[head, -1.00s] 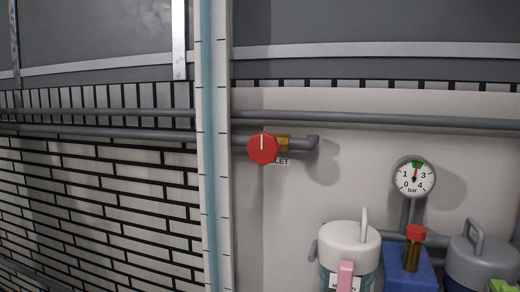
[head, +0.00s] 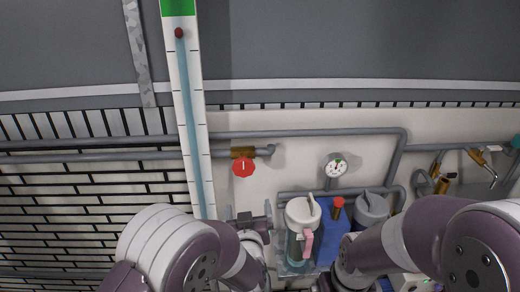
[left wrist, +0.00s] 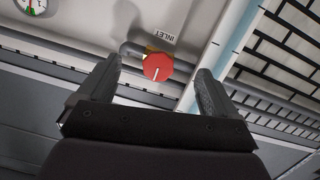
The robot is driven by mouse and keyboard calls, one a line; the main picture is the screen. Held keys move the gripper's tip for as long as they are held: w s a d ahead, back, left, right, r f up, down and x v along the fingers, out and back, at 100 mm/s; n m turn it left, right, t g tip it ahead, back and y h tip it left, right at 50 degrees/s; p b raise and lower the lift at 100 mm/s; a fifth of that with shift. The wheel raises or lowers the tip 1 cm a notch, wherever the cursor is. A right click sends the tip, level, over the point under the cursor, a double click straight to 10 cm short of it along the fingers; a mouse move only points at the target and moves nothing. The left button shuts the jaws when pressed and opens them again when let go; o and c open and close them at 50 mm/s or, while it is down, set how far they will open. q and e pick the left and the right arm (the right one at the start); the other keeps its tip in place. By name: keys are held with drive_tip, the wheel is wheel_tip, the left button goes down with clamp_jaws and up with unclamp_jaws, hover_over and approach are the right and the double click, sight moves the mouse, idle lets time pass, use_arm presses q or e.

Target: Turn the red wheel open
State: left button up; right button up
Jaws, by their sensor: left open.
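The red wheel (head: 243,167) is a round knob with a pale mark, on a brass valve body (head: 243,152) on the grey pipe. Its mark points roughly upright in the head view. My left gripper (head: 249,210) is open and empty, below the wheel in the head view, fingers pointing toward the wall. In the left wrist view the red wheel (left wrist: 158,67) appears between the two spread fingers of the gripper (left wrist: 157,70), with no visible contact. The INLET label (left wrist: 163,37) shows beside it. My right arm is at the right; its gripper is not clearly visible.
A tall gauge strip (head: 188,100) stands left of the wheel. A pressure dial (head: 335,167) is to the right. A white-lidded jug (head: 303,211), a blue container (head: 330,222) and a grey-lidded jug (head: 371,210) stand below it. Pipes (head: 330,133) run along the wall.

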sight(244, 169)
use_arm(q)
drive_tip(key=w+r, duration=0.1)
drive_tip(key=w, duration=0.3)
drive_tip(key=w+r+t, duration=0.1)
drive_tip(key=w, duration=0.4)
drive_tip(key=w+r+t+y+p, duration=0.1)
drive_tip(key=w, duration=0.4)
drive_tip(key=shift+a+r+n, duration=0.2)
drive_tip(key=shift+a+n, duration=0.2)
drive_tip(key=shift+c, duration=0.3)
drive_tip(key=c, duration=0.9)
